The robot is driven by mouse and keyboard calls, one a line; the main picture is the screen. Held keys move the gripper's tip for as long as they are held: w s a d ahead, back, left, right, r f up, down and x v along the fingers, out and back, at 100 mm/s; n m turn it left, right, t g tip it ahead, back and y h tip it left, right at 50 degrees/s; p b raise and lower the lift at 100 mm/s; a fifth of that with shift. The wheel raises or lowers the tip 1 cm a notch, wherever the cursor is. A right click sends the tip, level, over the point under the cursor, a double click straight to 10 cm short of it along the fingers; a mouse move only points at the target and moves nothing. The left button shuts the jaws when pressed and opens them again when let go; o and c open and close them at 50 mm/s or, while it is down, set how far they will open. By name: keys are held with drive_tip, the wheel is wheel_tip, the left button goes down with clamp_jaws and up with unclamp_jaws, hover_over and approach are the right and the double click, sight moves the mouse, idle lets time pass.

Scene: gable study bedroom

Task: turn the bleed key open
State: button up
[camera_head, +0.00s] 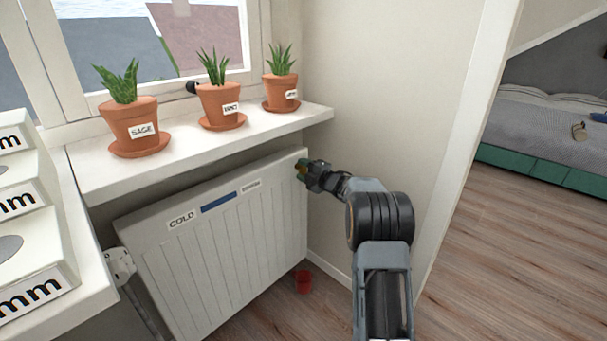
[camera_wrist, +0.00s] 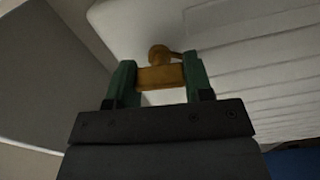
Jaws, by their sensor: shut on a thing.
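The bleed key (camera_wrist: 162,77) is a brass-coloured bar in the wrist view, with a round brass fitting behind it against the white radiator. My gripper (camera_wrist: 160,82) has its two green fingers at either end of the bar and is shut on it. In the head view my gripper (camera_head: 302,171) is at the upper right end of the radiator (camera_head: 215,245), where the key is mostly hidden by the fingers. The radiator has a "COLD" label, a blue strip and another small label along its top.
Several potted plants, one labelled SAGE (camera_head: 133,128), stand on the sill (camera_head: 90,172) above the radiator. A red cup (camera_head: 303,282) is on the floor below its right end. A wall stands close right of my gripper. White boxes (camera_head: 30,255) are at far left.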

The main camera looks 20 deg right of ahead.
drive_tip(key=shift+n, duration=0.6)
drive_tip(key=o, duration=0.9)
drive_tip(key=shift+p+v, duration=1.9)
drive_tip(key=shift+v, duration=5)
